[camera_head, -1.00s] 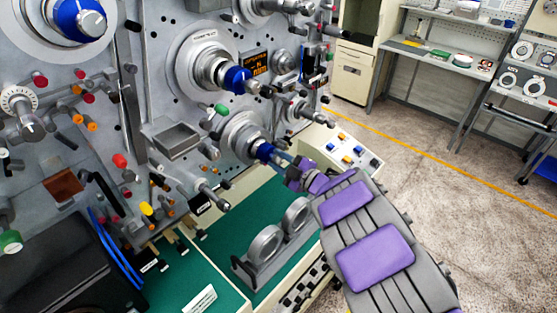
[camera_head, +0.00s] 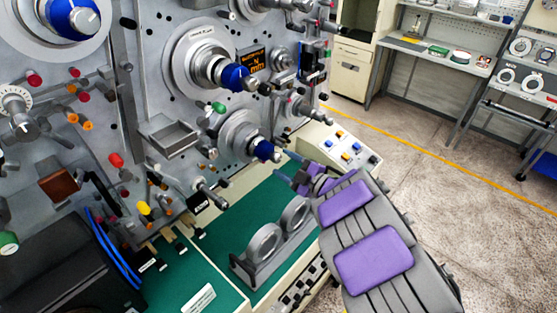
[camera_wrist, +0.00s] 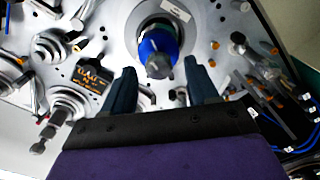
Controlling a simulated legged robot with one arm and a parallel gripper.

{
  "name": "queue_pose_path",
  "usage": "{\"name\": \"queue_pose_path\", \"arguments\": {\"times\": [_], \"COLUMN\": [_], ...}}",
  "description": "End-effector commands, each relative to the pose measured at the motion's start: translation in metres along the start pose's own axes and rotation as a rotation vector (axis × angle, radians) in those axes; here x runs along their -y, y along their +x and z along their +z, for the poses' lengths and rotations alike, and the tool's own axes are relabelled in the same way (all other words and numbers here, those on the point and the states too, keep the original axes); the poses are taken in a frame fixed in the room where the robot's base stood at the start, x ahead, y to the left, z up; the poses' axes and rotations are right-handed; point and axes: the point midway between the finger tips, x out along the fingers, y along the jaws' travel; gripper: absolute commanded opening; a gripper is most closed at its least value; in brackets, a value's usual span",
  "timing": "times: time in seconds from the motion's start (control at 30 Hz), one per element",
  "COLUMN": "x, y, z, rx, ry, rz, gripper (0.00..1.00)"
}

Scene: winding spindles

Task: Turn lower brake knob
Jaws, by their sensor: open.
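The lower brake knob (camera_head: 263,150) is blue with a dark tip. It sits on the lower round silver spindle (camera_head: 240,135) of the grey machine panel. My gripper (camera_head: 284,167) is to the right of and slightly below this knob in the head view, apart from it. In the wrist view a blue knob (camera_wrist: 158,50) with a grey tip shows above and between the fingertips. How far the knob is turned I cannot tell.
A second blue knob (camera_head: 236,77) is above, beside an orange display (camera_head: 252,63). A grey stand with rings (camera_head: 265,243) is below on the green bench top (camera_head: 215,262). A button box (camera_head: 345,147) is at the right. Open floor (camera_head: 440,180) lies to the right.

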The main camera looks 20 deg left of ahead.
Motion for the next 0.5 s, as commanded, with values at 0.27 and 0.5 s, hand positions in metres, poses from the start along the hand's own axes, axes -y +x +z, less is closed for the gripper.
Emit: {"name": "queue_pose_path", "arguments": {"times": [0.27,0.5], "x": [-0.001,0.001], "y": [-0.066,-0.115], "z": [0.003,0.004], "rx": [0.011,0.01], "ry": [0.0,0.004], "rz": [0.001,0.002], "gripper": [0.59,0.59]}}
